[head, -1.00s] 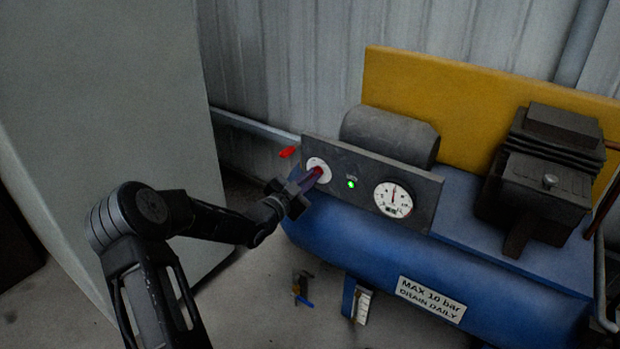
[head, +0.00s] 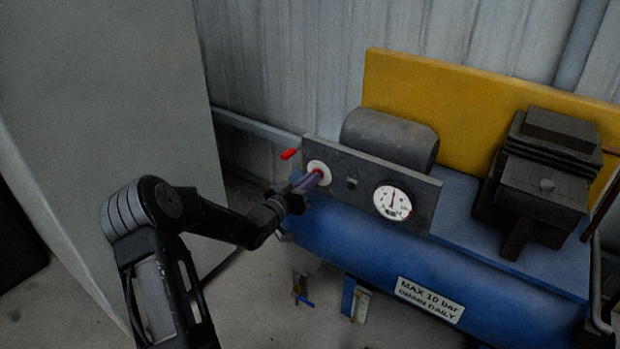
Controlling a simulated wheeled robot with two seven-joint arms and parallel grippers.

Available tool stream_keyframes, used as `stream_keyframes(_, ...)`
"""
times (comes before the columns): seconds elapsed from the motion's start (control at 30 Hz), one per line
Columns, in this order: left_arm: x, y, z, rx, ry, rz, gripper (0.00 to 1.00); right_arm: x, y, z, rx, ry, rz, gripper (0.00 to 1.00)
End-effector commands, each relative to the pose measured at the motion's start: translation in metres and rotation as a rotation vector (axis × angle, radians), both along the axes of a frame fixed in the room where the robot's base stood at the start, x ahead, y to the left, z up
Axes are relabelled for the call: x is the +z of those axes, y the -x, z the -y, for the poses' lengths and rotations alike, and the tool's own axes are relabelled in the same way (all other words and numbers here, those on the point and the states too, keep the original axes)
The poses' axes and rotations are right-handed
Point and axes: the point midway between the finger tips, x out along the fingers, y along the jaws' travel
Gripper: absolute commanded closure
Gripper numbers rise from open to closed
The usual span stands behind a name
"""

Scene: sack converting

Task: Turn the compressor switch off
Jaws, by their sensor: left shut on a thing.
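The compressor (head: 400,255) is a blue tank with a grey control panel (head: 365,172) on its front left. The compressor switch (head: 321,172) is a red knob on a round white plate at the panel's left end. My left gripper (head: 315,178) is at the switch, its fingers shut on the knob and hiding part of it. The small lamp (head: 351,183) in the middle of the panel is dark. A white gauge (head: 393,201) sits to its right. My right gripper is not in view.
A tall pale cabinet (head: 110,110) stands at the left, close to my left arm. A red lever (head: 289,154) sticks out left of the panel. A corrugated wall is behind.

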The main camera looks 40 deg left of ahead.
Motion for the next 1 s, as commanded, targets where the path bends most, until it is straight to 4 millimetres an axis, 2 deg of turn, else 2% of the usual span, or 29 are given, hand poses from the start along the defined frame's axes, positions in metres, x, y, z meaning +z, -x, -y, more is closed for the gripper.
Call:
stream_keyframes(0.2,0.0004,0.0002,-0.0008,0.001,0.153,0.002,1.0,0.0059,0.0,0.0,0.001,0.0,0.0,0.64)
stream_keyframes(0.4,-0.0004,0.0001,-0.0009,0.001,0.235,0.004,1.0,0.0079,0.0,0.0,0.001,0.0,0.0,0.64)
stream_keyframes(0.93,-0.0011,0.0003,-0.0011,0.001,0.268,0.005,1.0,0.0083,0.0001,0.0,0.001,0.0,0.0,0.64)
stream_keyframes(0.97,-0.0012,0.0003,-0.0012,0.001,0.268,0.005,0.89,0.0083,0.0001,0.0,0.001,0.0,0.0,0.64)
stream_keyframes(1.0,-0.0011,0.0003,-0.0012,0.001,0.268,0.005,0.85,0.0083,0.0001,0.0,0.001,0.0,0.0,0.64)
